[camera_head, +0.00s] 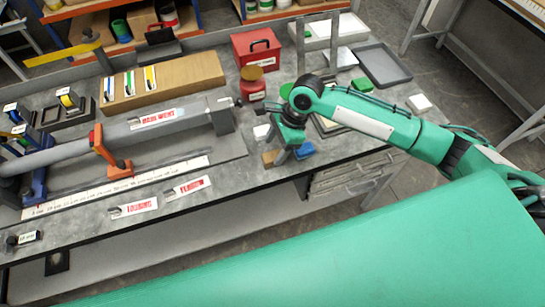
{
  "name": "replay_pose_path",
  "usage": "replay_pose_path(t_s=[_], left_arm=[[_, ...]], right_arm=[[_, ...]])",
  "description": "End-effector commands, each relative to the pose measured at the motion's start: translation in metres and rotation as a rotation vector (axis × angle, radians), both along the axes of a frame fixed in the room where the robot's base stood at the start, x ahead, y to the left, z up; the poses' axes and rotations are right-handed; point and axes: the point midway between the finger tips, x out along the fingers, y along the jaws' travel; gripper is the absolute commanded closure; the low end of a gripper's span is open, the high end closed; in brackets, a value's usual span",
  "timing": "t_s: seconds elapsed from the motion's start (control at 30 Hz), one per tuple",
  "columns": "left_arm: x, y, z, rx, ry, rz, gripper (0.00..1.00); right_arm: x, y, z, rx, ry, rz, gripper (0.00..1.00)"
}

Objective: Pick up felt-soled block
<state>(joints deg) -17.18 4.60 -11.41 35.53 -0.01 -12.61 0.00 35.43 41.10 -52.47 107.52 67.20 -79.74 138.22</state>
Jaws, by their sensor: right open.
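My right arm reaches in from the right, and its right gripper (289,154) points down at the front part of the grey bench. Its grey fingers are open. A small tan block (269,158) lies just left of the fingertips, near the bench's front edge. A small blue block (305,150) lies just right of them. I cannot tell which of these has a felt sole, as their undersides are hidden. Whether the fingers touch either block is unclear. My left gripper is out of view.
A red toolbox (257,49) and a red can (252,84) stand behind the gripper. A dark grey tray (383,65) lies at the back right. A long grey tube (160,130) with an orange clamp (105,152) fills the left. Labelled strips (133,208) lie along the front edge.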

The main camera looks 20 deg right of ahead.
Motion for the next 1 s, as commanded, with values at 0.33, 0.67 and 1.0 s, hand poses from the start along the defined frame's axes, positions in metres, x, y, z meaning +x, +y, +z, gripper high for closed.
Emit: replay_pose_path(t_s=[0.33, 0.67, 1.0], left_arm=[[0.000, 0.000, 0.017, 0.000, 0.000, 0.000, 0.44], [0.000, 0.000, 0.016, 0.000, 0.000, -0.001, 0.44], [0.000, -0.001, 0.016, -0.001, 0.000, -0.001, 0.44]], right_arm=[[-0.001, 0.017, -0.041, 0.000, 0.001, 0.000, 0.38], [-0.001, 0.018, -0.047, -0.001, 0.000, 0.001, 0.46], [-0.001, 0.018, -0.047, 0.000, 0.000, 0.001, 0.88]])
